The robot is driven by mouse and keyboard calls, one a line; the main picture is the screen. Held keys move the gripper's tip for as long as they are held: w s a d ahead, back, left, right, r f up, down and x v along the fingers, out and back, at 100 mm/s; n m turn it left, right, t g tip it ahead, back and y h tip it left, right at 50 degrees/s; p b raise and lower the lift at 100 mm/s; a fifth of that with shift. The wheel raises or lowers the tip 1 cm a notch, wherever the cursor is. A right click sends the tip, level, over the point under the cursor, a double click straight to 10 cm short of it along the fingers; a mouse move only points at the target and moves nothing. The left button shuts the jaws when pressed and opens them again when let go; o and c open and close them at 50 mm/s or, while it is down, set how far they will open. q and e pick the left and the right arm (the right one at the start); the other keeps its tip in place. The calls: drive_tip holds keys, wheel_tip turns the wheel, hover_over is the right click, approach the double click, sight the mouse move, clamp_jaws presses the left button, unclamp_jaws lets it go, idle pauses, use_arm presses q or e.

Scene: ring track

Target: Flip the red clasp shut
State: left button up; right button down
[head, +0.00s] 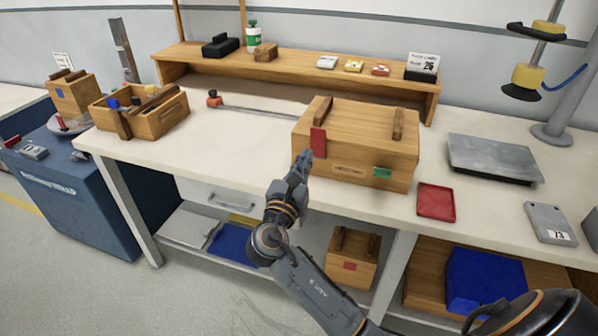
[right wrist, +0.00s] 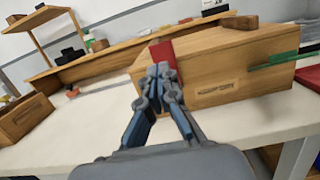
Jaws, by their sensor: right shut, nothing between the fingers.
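A wooden box (head: 359,137) with two bars on its lid stands on the workbench. The red clasp (head: 318,142) is a flat red plate at the box's front left, reaching from the lid's edge down the front; whether it is latched I cannot tell. It also shows in the right wrist view (right wrist: 163,54). A green clasp (head: 382,173) is at the front right. My right gripper (head: 304,156) is shut and empty, its tips just in front of the red clasp's lower part in the right wrist view (right wrist: 161,70); contact is unclear. My left gripper is not in view.
A red tray (head: 436,202) and a metal plate (head: 493,158) lie right of the box. An open wooden crate (head: 141,112) stands at the left. A low shelf (head: 290,72) runs along the back. The bench left of the box is mostly clear.

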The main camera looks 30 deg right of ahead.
sight(317, 133)
drive_tip(key=x, duration=0.7)
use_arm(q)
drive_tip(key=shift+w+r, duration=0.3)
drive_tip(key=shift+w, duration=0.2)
use_arm(e)
drive_tip(key=w+d+r+g+y+p, duration=0.1)
drive_tip(key=p, duration=0.8)
drive_tip(key=shift+y, duration=0.4)
drive_tip(key=shift+f+p, duration=0.1)
drive_tip(key=shift+p, duration=0.2)
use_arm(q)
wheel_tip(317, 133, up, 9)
use_arm(e)
drive_tip(key=shift+f, duration=0.1)
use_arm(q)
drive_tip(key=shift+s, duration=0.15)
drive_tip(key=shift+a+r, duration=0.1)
